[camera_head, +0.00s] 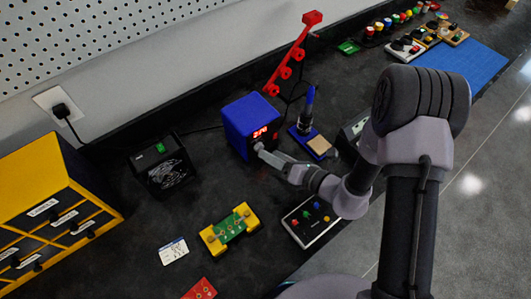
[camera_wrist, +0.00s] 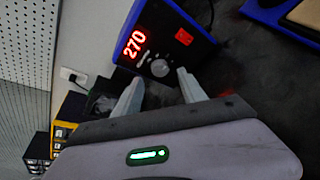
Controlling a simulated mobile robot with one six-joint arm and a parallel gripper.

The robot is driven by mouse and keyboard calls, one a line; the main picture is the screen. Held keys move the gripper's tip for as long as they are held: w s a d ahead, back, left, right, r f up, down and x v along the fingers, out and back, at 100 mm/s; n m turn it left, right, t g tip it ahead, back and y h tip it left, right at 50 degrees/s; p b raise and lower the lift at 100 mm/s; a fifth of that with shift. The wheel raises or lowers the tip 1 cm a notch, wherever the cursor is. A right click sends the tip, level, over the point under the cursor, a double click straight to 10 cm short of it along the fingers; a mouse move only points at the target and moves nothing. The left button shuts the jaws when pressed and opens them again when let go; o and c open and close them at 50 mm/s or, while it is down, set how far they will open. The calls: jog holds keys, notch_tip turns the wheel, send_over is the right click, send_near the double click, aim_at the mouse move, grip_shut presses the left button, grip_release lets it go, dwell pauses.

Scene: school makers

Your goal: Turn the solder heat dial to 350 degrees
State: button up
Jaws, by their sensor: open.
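The blue solder station (camera_head: 243,122) stands on the dark bench, its front turned toward my arm. In the wrist view the station (camera_wrist: 165,15) has a lit red display (camera_wrist: 134,45) reading 270. Its round grey heat dial (camera_wrist: 160,68) sits below and right of the display. My gripper (camera_wrist: 157,93) is open, its two pale fingers pointing at the station front on either side of the dial, left and right in the picture. I cannot tell whether either finger touches it. In the head view my gripper (camera_head: 262,149) is close to the front and hides the dial.
A soldering iron holder (camera_head: 312,143) with a sponge stands right of the station. A black fan box (camera_head: 160,165) stands left. A yellow circuit-board holder (camera_head: 230,229) and a button panel (camera_head: 310,221) lie in front. A yellow drawer cabinet (camera_head: 60,190) is at far left.

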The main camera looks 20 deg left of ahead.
aim_at(259, 147)
jog(key=shift+b+x, duration=0.3)
jog(key=shift+x, duration=1.55)
grip_shut()
jog(key=shift+w+d+m+g+y+p, duration=0.1)
jog(key=shift+m+g+y+p, duration=0.25)
jog(key=shift+m+p, duration=0.45)
jog(key=shift+f+m+g+y, duration=0.1)
jog(key=shift+m+g+y, duration=0.2)
jog(key=shift+m, duration=0.65)
jog(key=shift+f+m+g+y, duration=0.15)
jog(key=shift+m+y, duration=0.2)
jog(key=shift+m, duration=0.6)
